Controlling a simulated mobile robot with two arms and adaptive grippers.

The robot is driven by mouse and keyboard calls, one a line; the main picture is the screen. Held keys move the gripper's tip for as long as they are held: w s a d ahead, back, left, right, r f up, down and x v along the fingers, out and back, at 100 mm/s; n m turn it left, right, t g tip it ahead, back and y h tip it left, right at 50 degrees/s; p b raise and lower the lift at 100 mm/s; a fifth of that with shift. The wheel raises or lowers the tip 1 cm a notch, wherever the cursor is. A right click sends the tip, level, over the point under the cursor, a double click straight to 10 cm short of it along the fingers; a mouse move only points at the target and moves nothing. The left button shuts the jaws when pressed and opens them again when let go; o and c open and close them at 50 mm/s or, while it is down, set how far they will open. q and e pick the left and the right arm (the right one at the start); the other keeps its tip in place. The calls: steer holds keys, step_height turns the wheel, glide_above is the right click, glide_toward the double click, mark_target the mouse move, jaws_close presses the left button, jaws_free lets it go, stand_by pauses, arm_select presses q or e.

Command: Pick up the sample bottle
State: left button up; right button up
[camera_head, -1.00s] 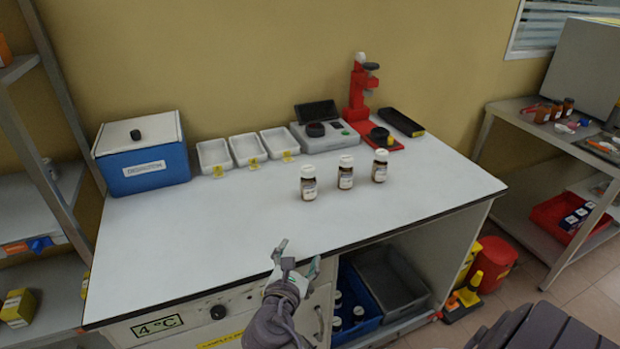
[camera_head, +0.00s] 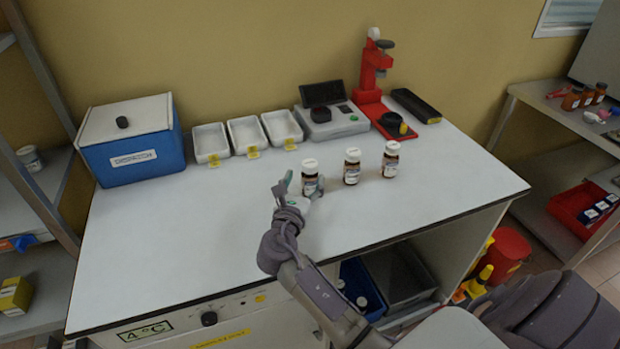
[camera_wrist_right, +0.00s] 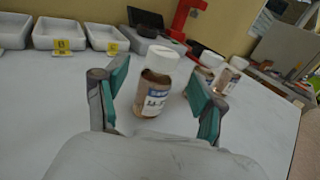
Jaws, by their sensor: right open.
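Three brown sample bottles with white caps and labels stand upright in a row on the white bench. The left bottle (camera_head: 310,178) is nearest my right gripper (camera_head: 298,190). The middle bottle (camera_head: 351,166) and the right bottle (camera_head: 390,159) stand farther right. In the right wrist view my right gripper (camera_wrist_right: 158,100) is open, with green-padded fingers either side of the left bottle (camera_wrist_right: 156,84). A gap shows between the bottle and each finger. The other bottles show behind the right finger, one at its far side (camera_wrist_right: 228,78). My left gripper is not in view.
Behind the bottles are three white trays (camera_head: 246,137), a grey device (camera_head: 335,124) with a dark screen and a red stand (camera_head: 371,78). A blue box (camera_head: 133,157) stands at the back left. The bench's left front (camera_head: 170,260) is clear.

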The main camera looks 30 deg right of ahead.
mark_target(308, 171)
steer(key=p+x, duration=0.1)
steer(key=x, duration=0.3)
steer(key=shift+w+d+r, duration=0.1)
steer(key=shift+d+r, duration=0.1)
steer(key=shift+w+d, duration=0.25)
steer(key=shift+f, duration=0.1)
steer(key=shift+c, duration=1.4)
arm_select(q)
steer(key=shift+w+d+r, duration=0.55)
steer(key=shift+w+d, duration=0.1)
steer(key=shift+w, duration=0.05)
arm_select(e)
jaws_close()
